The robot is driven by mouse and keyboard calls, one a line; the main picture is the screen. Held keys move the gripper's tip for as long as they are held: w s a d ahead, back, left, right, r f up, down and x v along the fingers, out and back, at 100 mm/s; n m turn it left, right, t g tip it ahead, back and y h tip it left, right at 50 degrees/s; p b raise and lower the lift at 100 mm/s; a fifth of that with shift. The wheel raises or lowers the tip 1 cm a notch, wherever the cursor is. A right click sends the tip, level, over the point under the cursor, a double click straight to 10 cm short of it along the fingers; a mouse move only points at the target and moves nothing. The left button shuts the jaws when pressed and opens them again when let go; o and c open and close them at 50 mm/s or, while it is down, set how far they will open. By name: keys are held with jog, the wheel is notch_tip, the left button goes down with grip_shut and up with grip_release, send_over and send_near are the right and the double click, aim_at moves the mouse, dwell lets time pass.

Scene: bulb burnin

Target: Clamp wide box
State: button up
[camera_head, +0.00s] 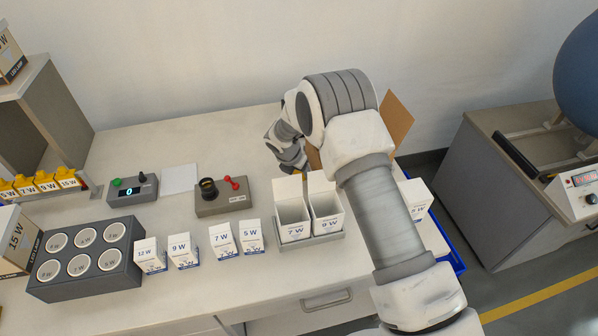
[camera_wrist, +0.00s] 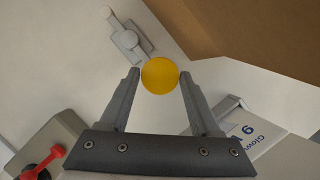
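My gripper (camera_head: 288,160) is at the back of the bench, in front of the brown cardboard box. In the wrist view a round yellow part (camera_wrist: 160,75) fills the space between its spaced fingertips. Contact is unclear. A grey metal piece with round discs (camera_wrist: 128,38) lies just beyond. In the head view two white cartons, marked 7 W (camera_head: 292,217) and 9 W (camera_head: 326,212), stand side by side with raised lids in a grey tray (camera_head: 311,242). My arm hides much of the cardboard box (camera_head: 397,122). I cannot tell which thing is the wide box.
A grey switch box with a red lever (camera_head: 226,197) stands left of the tray. Several small cartons (camera_head: 222,240) and a dark holder with round cups (camera_head: 85,258) lie farther left. A blue crate (camera_head: 455,258) is right of the bench.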

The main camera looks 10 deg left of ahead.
grip_shut()
